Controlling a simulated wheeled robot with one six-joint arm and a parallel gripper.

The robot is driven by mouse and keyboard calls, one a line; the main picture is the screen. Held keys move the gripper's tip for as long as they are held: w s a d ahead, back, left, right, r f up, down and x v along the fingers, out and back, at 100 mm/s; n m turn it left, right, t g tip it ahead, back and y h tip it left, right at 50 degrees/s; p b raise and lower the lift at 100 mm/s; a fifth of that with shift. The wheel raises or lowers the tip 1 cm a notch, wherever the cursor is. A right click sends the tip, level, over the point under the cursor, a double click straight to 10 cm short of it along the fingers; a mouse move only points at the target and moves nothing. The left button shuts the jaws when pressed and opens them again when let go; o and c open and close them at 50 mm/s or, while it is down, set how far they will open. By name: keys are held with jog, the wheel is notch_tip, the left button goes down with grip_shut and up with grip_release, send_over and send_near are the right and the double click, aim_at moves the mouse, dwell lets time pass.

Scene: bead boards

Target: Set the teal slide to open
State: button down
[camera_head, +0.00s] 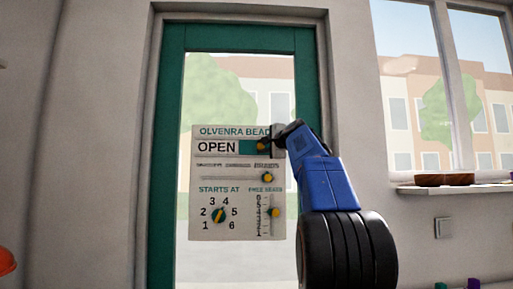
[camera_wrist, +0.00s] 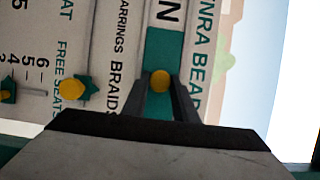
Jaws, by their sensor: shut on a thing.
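A white board (camera_head: 236,224) hangs on the glass of a teal-framed door. In its top row the teal slide (camera_head: 246,147) sits at the right end, with the whole word OPEN uncovered to its left. The slide's round yellow knob (camera_head: 262,147) is at the tip of my gripper (camera_head: 270,143), which comes in from the right. In the wrist view, turned sideways, the knob (camera_wrist: 160,80) lies between the two dark fingers of my gripper (camera_wrist: 160,84), over the teal slide (camera_wrist: 164,46). My gripper is shut on the knob and hides part of the row's right end.
Below are a second slider row with a yellow knob (camera_head: 267,178), a STARTS AT dial (camera_head: 219,215), and a vertical FREE SEATS slider knob (camera_head: 276,212). Brown bowls (camera_head: 430,180) stand on the windowsill at right. The door glass left of the board is clear.

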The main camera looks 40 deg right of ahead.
jog(key=shift+d+f, duration=0.1)
jog(key=shift+d, duration=0.05)
jog(key=c, duration=1.4)
grip_release()
jog(key=shift+s+d, duration=0.1)
jog(key=shift+d, duration=0.05)
jog(key=shift+c, duration=0.2)
jog(key=s+a, duration=0.2)
jog(key=s, duration=0.6)
jog(key=s+a, duration=0.1)
jog(key=s, duration=0.8)
jog(key=shift+a, duration=0.35)
